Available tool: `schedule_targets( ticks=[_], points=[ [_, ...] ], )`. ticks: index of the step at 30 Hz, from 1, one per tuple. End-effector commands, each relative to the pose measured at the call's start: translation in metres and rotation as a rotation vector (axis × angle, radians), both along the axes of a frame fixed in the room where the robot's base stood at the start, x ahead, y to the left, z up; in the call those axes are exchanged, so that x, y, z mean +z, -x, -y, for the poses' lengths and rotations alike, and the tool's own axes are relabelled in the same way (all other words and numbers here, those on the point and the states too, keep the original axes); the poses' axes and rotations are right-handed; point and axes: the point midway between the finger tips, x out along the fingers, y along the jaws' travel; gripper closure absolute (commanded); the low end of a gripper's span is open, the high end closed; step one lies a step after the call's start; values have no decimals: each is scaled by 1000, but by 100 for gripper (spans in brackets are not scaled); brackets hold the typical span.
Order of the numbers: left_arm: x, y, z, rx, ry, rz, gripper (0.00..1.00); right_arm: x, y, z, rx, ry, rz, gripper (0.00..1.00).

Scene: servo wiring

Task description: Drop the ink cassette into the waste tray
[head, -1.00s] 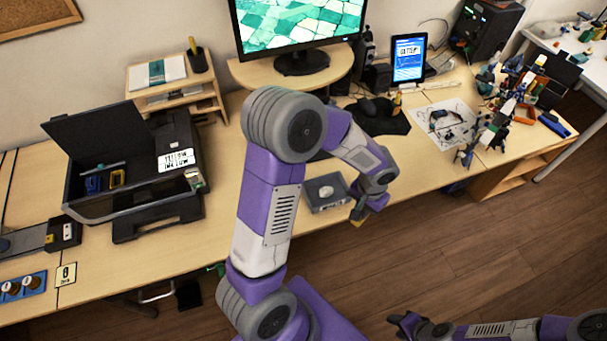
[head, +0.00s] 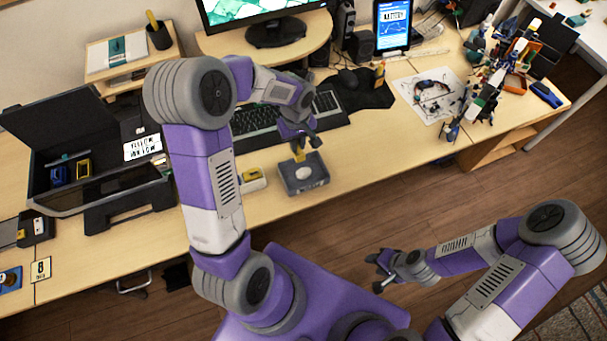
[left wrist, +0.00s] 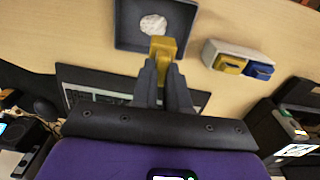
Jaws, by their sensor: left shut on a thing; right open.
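A yellow ink cassette (left wrist: 163,46) is held between the fingertips of my left gripper (left wrist: 163,75) in the left wrist view. My left gripper (head: 299,145) is shut on it. In the head view the cassette (head: 299,156) shows small under the fingers, at the back edge of the waste tray. The grey square waste tray (head: 290,185) stands on the table with a crumpled white ball (head: 304,173) in it. The tray also shows in the left wrist view (left wrist: 125,30); the cassette overlaps its near rim there. My right gripper (head: 382,272) is open and empty over the floor.
A white holder (head: 251,182) with yellow and blue cassettes stands left of the tray. The open printer (head: 130,205), with cassettes inside, is further left. A keyboard (head: 255,124) lies behind the tray. Table to the tray's right is clear.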

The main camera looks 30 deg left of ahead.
Motion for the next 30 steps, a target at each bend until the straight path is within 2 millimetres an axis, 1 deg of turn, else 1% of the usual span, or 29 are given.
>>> schedule_targets(
  ticks=[1, 6, 12, 16, 22, 23, 24, 28, 29, 30],
  points=[
    [-8, 0, 0, -1, 0, -1, 100, -6, 0, 0, 0, 0, 0, 57],
    [-28, 1, 0, -3, 0, -3, 100, -21, 0, 0, 0, 0, 1, 57],
    [-49, 0, 0, -3, 0, -1, 100, -35, 0, 0, 0, 0, 1, 57],
    [-53, 0, 0, -4, 0, 0, 100, -38, 0, 0, 0, 0, 1, 57],
    [-52, 0, 0, -5, 0, 0, 100, -37, 0, 0, 0, 0, 1, 57],
    [-52, 0, 0, -5, 0, 0, 85, -37, 0, 0, 0, 0, 1, 57],
    [-52, 0, 0, -5, 0, 0, 78, -37, 0, 0, 0, 0, 1, 57],
    [-52, 0, 0, -5, -1, -1, 59, -37, 0, 0, 0, 0, 1, 57],
    [-52, 0, 0, -5, -1, -1, 56, -37, 0, 0, 0, 0, 1, 57],
    [-52, 0, 0, -5, -1, -1, 56, -37, 0, 0, 0, 0, 1, 57]
  ],
)
